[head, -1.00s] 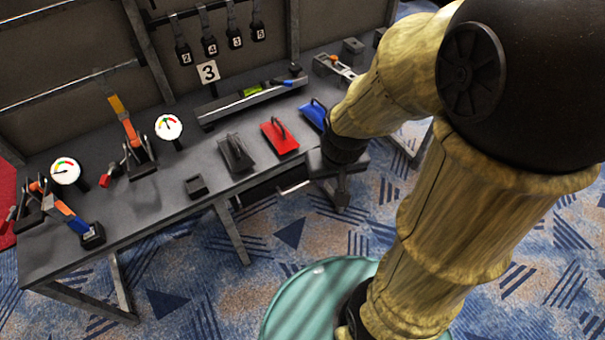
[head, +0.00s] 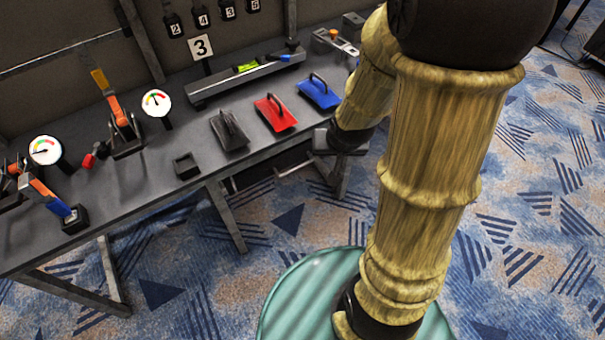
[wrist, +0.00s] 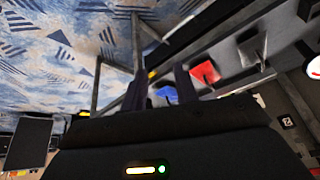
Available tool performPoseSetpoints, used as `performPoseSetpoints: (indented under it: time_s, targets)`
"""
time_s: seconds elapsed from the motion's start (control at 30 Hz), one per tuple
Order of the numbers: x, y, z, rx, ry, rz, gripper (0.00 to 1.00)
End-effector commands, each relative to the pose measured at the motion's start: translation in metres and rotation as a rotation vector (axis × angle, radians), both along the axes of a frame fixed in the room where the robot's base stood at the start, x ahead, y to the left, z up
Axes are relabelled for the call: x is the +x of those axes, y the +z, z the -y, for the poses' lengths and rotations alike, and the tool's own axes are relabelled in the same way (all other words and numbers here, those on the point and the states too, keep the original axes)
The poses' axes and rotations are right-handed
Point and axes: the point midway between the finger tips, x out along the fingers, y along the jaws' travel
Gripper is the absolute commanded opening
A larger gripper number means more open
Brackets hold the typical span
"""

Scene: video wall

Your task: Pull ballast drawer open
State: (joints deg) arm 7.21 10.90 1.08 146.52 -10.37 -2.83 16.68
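Under the front edge of the workbench (head: 120,212), a pale bar (head: 295,169) shows in the head view, beside a dark gap below the top. It looks like a drawer handle, but the drawer front is mostly hidden and I cannot tell how far out it stands. My gripper (head: 342,142) is at the bench's front edge, just right of the bar, with its fingertips hidden there. In the wrist view my gripper (wrist: 160,90) has its two dark fingers apart with nothing seen held between them.
On the bench lie black (head: 229,131), red (head: 275,113) and blue (head: 318,92) handled blocks, an open black box (head: 187,166) and a long level tool (head: 245,78). Gauges and clamps stand at left. Bench legs (head: 226,217) rise from the carpet.

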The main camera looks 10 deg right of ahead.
Motion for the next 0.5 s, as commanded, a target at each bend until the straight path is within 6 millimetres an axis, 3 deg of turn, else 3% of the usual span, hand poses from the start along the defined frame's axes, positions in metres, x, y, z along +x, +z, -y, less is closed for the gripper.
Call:
performPoseSetpoints:
  time_s: [0.03, 0.5]
  targets:
    - [0.007, -0.035, 0.005, 0.017, -0.030, 0.025, 0.30]
    - [0.064, -0.191, 0.027, 0.346, -0.260, 0.316, 0.30]
